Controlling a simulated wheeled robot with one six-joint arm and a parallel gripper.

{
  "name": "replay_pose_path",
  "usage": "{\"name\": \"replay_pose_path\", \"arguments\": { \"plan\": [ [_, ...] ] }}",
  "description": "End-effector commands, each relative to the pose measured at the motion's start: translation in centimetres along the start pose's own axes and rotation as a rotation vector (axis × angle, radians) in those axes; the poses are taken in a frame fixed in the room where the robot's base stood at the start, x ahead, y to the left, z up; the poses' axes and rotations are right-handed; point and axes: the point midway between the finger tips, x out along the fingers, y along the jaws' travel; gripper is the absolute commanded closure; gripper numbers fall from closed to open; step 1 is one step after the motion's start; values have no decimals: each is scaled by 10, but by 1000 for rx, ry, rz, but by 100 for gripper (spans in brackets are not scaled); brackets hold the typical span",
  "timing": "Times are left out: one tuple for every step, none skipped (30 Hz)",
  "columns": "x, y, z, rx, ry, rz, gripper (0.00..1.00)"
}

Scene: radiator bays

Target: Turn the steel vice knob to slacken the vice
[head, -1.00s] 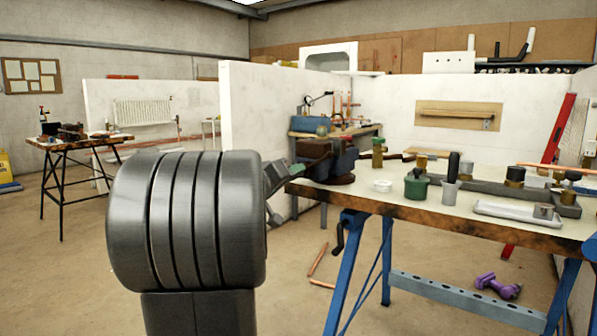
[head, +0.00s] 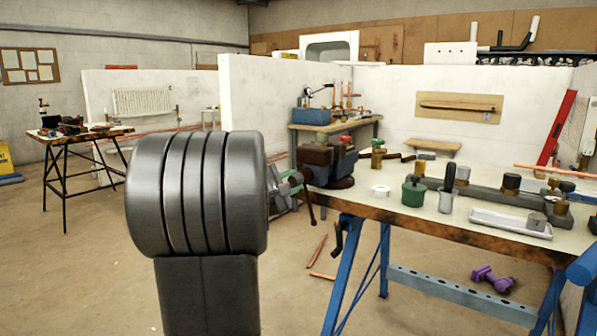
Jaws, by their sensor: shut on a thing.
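The vice (head: 341,162), with dark blue and brown-black parts, is fixed at the left end of the workbench (head: 440,222). My gripper (head: 298,183) is at the vice's left end, small and partly hidden behind my large grey arm joint. It is shut on the steel vice knob, which is mostly hidden between the fingers. A dark bar hangs down just right of the fingertips. The exact turn of the knob cannot be made out.
A white tape roll (head: 380,191), a green pot (head: 413,191), a grey cup (head: 447,200) and a white tray (head: 510,222) stand on the bench. Copper pipes (head: 318,248) and a purple tool (head: 493,278) lie on the floor. Open floor lies to the left.

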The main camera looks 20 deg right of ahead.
Motion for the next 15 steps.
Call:
{"name": "replay_pose_path", "arguments": {
  "plan": [
    [1, 5, 3, -67, -1, 0, 100],
    [1, 5, 3, -110, -1, 0, 100],
    [1, 6, 3, -167, -1, 0, 100],
    [1, 6, 3, -210, -1, 0, 100],
    [1, 6, 3, -255, -1, 0, 100],
    [1, 6, 3, -314, -1, 0, 100],
    [1, 6, 4, -358, -1, 0, 100],
    [1, 6, 4, -402, -1, 0, 100],
    [1, 6, 4, -459, -1, 0, 100],
    [1, 6, 3, -498, -2, 0, 100],
    [1, 6, 3, -533, -2, 0, 100],
    [1, 5, 3, -574, -2, 0, 100],
    [1, 5, 3, -599, -2, 1, 100],
    [1, 4, 2, -618, -2, 1, 100],
    [1, 4, 2, -636, -3, 2, 100]
  ]
}}
